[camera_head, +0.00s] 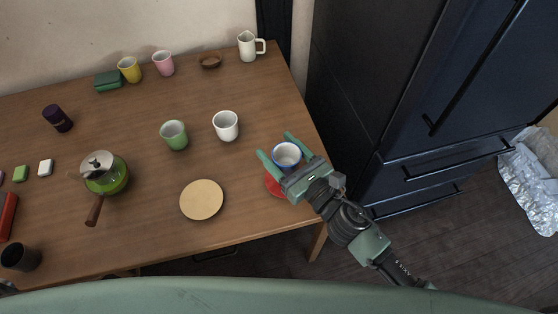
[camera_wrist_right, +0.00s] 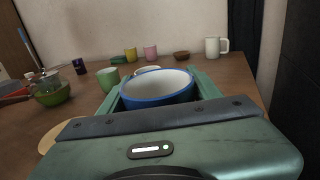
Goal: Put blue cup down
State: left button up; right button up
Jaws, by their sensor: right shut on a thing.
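The blue cup (camera_head: 287,153), pale inside with a blue rim, is near the table's right edge. My right gripper (camera_head: 281,142) has one finger on each side of it and is shut on it. In the right wrist view the cup (camera_wrist_right: 158,99) sits upright between the fingers. Its base is hidden, so I cannot tell whether it touches the table (camera_head: 253,205). My left gripper is not in view.
A white cup (camera_head: 226,127), a green cup (camera_head: 174,136) and a round tan board (camera_head: 202,200) stand to the left. A white pitcher (camera_head: 248,47) is at the back. Dark cabinets (camera_head: 400,90) rise right of the table.

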aim_at(280, 160)
jog(key=shift+f+b, duration=0.6)
jog(key=shift+f, duration=1.3)
jog(key=shift+f, duration=0.1)
jog(key=shift+f, duration=0.15)
jog(key=o, duration=1.5)
